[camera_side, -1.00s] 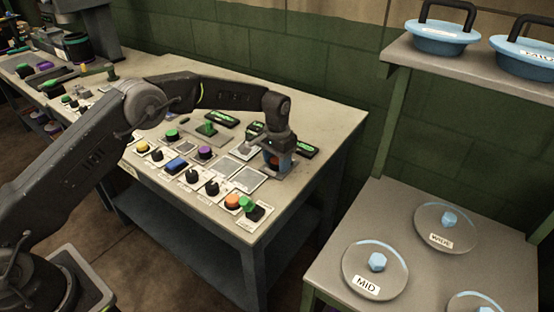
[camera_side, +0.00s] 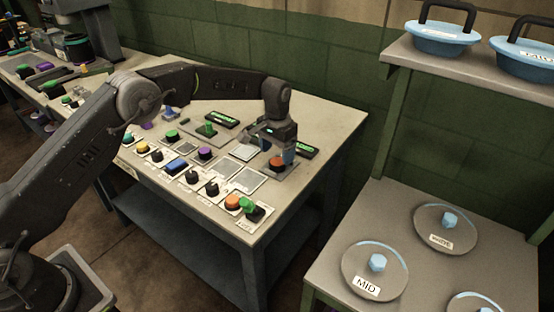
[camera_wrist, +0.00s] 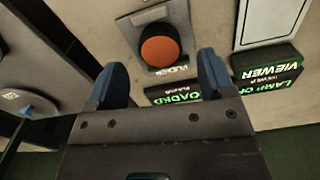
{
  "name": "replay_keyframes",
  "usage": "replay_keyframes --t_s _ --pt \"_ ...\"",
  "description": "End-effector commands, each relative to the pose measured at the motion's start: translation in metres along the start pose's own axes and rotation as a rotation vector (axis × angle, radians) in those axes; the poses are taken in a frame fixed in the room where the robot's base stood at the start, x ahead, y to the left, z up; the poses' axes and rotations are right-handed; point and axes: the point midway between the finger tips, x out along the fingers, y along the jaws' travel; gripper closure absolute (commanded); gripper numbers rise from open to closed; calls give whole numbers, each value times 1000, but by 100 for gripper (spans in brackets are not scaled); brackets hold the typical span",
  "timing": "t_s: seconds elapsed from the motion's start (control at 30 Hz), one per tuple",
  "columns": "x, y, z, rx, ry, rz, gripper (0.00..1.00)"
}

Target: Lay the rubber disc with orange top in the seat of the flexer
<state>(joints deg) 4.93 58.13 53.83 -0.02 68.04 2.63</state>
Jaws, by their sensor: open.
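The rubber disc with orange top (camera_side: 277,162) has a black body and lies on the grey plate of the flexer (camera_side: 290,170) near the table's right end. In the wrist view the disc (camera_wrist: 160,48) sits on the flexer's plate (camera_wrist: 178,72), its orange face toward me. My gripper (camera_side: 283,152) is just above and beside the disc. In the wrist view my gripper (camera_wrist: 163,76) has its two blue fingers wide apart with nothing between them; the disc is beyond the fingertips. Whether the disc is fully down in the seat is hard to tell.
Several coloured knobs and discs, including another orange-topped piece (camera_side: 232,201), line the table's front. An empty pale plate (camera_side: 249,180) lies between.

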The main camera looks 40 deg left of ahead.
Motion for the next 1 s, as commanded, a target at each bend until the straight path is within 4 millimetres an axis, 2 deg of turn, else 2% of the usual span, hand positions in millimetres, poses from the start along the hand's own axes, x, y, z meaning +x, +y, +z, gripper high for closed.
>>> replay_keyframes --t_s 0.1,0.33,0.5,0.77,0.87,1.0 --pt "-29 0 -1 0 5 0 24" --pt "-68 0 -1 0 3 0 24" --pt "-82 0 0 0 1 0 24" --pt "-89 0 1 -1 5 0 24" --pt "-108 -2 10 -6 25 -1 24" --pt "-156 -6 41 -21 83 -4 24"
